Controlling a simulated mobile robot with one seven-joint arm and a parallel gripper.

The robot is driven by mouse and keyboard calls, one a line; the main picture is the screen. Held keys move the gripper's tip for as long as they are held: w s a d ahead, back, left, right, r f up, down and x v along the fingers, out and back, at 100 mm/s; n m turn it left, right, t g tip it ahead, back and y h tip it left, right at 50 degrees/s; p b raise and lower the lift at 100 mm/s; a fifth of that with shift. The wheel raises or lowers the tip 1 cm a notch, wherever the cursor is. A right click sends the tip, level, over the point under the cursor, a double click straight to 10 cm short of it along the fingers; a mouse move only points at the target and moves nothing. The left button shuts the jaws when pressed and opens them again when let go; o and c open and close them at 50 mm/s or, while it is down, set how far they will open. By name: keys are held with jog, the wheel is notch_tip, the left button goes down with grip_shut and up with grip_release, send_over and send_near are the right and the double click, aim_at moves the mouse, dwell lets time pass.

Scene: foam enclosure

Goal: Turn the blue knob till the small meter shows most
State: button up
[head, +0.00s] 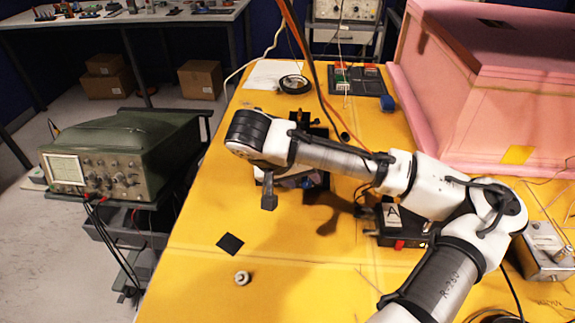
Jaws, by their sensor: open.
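A blue part (387,103), which looks like the blue knob, sits at the right front corner of a dark board (345,88) at the back of the yellow table. A round black-rimmed thing (294,84) lies left of the board on white paper. It may be the small meter, but its face is too small to read. My gripper (268,200) points down over the middle left of the table, in front of and left of the blue part and well apart from it. It is open and nothing shows in it. My arm partly hides the dark items behind it.
A green oscilloscope (120,160) stands on a cart at the left. A pink foam enclosure (480,100) fills the back right. A black box marked A (402,225) sits beneath my arm. Cables hang near the board. The table's front left is mostly clear, with a small knob-like piece (242,278).

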jog(key=b+v, duration=0.1)
jog(key=v, duration=1.2)
jog(key=shift+f, duration=0.1)
